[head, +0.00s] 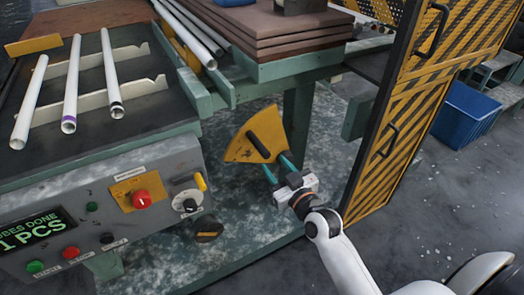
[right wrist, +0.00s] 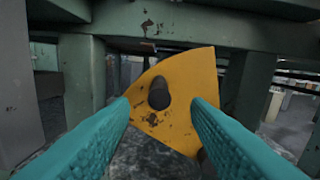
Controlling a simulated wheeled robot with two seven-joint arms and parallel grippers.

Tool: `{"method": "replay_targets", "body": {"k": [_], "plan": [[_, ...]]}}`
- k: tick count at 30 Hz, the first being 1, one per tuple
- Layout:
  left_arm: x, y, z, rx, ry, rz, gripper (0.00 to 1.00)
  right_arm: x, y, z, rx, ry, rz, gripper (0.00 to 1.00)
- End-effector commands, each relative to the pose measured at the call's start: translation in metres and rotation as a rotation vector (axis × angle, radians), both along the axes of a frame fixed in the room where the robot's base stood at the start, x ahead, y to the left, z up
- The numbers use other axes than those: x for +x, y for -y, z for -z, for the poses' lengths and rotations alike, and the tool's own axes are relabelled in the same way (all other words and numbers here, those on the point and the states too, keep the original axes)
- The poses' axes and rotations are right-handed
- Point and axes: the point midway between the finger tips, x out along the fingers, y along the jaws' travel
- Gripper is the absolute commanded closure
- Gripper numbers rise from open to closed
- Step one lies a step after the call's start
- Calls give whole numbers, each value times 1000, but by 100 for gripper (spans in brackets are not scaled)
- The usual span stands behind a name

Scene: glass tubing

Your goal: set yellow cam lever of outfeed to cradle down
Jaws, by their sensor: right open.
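The yellow cam lever (head: 270,124) is a scuffed, fan-shaped plate low beside the green bench frame, under the stack of brown slabs. A dark, rod-like handle (head: 258,147) stands out from its face. My right gripper (head: 279,168) is open just in front of the plate, its teal fingers pointing at it. In the right wrist view the plate (right wrist: 182,75) fills the middle, and the dark round end of the handle (right wrist: 158,93) appears between the open fingertips (right wrist: 160,106). I cannot tell how far the fingertips reach along the handle. My left gripper is out of view.
A control panel (head: 150,232) with a red knob (head: 142,198) and a lit display stands at the left. White tubes (head: 72,85) lie on the rack above it. A yellow-black striped gate (head: 405,110) stands right of my right gripper. A blue bin (head: 465,112) is beyond.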

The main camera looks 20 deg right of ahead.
Motion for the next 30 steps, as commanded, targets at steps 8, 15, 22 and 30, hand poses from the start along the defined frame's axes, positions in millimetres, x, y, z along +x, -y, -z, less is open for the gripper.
{"method": "replay_targets", "body": {"k": [8, 15, 22, 30], "plan": [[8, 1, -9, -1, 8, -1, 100, 55, -5, 1, 2, 0, -1, 57], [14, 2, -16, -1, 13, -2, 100, 77, -6, 1, -1, -2, -1, 57], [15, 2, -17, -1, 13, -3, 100, 80, -7, 1, -1, -3, -1, 57], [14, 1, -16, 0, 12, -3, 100, 79, -6, 1, 0, -3, -1, 88]]}}
